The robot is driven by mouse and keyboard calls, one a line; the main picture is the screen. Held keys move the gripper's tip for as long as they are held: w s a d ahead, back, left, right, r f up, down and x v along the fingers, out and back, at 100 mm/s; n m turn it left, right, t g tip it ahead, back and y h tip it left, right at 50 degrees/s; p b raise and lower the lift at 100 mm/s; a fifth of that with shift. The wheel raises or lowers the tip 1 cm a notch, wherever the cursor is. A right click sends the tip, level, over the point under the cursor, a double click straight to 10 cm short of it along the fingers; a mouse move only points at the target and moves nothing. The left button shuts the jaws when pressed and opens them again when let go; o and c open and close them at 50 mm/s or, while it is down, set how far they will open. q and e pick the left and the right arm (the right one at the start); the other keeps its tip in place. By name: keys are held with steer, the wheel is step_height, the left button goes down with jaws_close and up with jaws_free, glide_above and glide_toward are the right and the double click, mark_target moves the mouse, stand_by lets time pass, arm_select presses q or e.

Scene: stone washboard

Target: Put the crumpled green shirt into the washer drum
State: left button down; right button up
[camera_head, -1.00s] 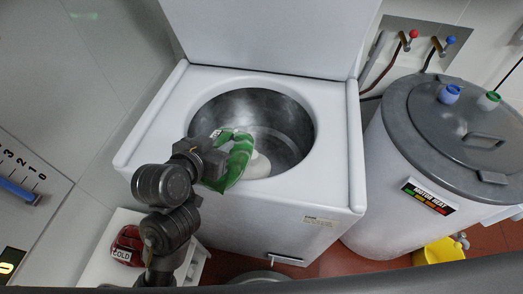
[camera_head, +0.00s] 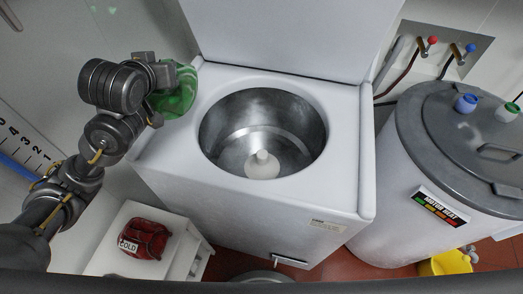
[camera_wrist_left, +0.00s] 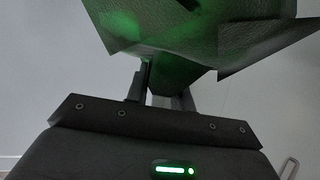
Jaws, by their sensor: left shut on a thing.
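The crumpled green shirt (camera_head: 179,92) hangs from my left gripper (camera_head: 160,75), over the left rim of the washer and outside the drum. It also shows close up in the left wrist view (camera_wrist_left: 190,40), where the fingers (camera_wrist_left: 165,88) are shut on it. The washer (camera_head: 185,165) is white with its lid raised. Its round steel drum (camera_head: 225,150) is open and holds no cloth, with a pale agitator (camera_head: 263,165) at its bottom. My right gripper is not in view.
A white stool (camera_head: 100,262) with a red bundle (camera_head: 145,239) labelled COLD stands at the lower left. A white tub with a grey lid (camera_head: 440,125) stands close to the washer's right. Taps (camera_head: 433,45) are on the back wall. A yellow bucket (camera_head: 440,265) is at the lower right.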

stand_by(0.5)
arm_select(q)
steer(key=shift+s+r, duration=0.3)
steer(key=shift+r, duration=0.3)
steer(key=shift+s+r, duration=0.25)
steer(key=shift+r, duration=0.3)
steer(key=shift+s+r, duration=0.3)
